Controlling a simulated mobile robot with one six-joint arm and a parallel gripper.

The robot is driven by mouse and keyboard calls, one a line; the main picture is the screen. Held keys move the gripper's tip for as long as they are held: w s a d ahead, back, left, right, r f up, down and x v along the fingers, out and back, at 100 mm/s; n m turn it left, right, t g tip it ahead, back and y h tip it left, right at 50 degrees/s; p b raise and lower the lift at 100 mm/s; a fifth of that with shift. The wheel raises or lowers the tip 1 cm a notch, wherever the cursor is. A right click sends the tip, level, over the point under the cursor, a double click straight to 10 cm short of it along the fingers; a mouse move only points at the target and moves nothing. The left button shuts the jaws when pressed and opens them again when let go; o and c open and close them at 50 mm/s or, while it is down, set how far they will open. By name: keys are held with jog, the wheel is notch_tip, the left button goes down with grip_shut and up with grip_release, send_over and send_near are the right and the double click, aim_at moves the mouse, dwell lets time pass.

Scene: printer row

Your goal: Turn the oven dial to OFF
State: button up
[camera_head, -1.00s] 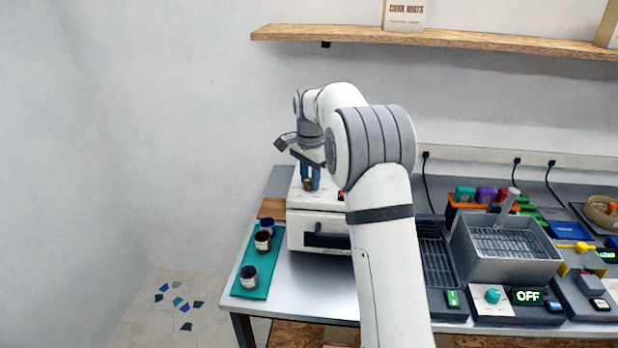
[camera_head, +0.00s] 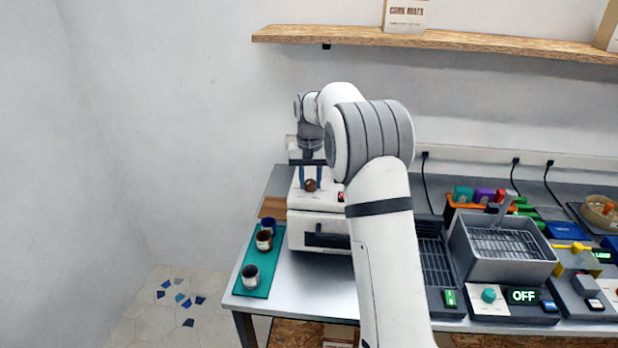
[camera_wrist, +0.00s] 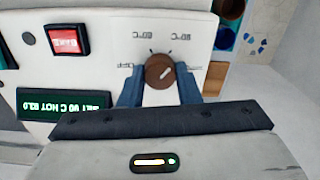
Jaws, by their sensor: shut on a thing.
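The oven (camera_head: 300,232) is a white box with a dark front handle, at the left end of the bench in the head view. Its brown round dial (camera_wrist: 158,71) is on the white top panel; it also shows in the head view (camera_head: 311,185). My gripper (camera_wrist: 160,78) is shut on the dial, one blue finger on each side. The side labels are partly hidden by the fingers. A green display (camera_wrist: 65,104) and a red lit switch (camera_wrist: 68,41) sit beside the dial.
A teal mat (camera_head: 257,284) with several small jars lies left of the oven. A grey basket unit (camera_head: 505,262) with a small dial and a display reading OFF stands right of my arm. A shelf (camera_head: 440,38) hangs above.

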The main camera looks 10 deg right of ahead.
jog(key=n, duration=0.7)
jog(key=shift+w+r+p, duration=0.15)
jog(key=shift+r+p, duration=0.05)
jog(key=shift+p, duration=0.15)
jog(key=n, duration=0.7)
jog(key=shift+n, duration=0.3)
jog(key=n, duration=0.5)
jog(key=shift+p, duration=0.35)
jog(key=n, duration=0.5)
jog(key=shift+r+n, duration=0.1)
jog(key=shift+n, duration=0.3)
jog(key=o, duration=1)
jog(key=shift+f, duration=0.25)
jog(key=shift+r, duration=0.1)
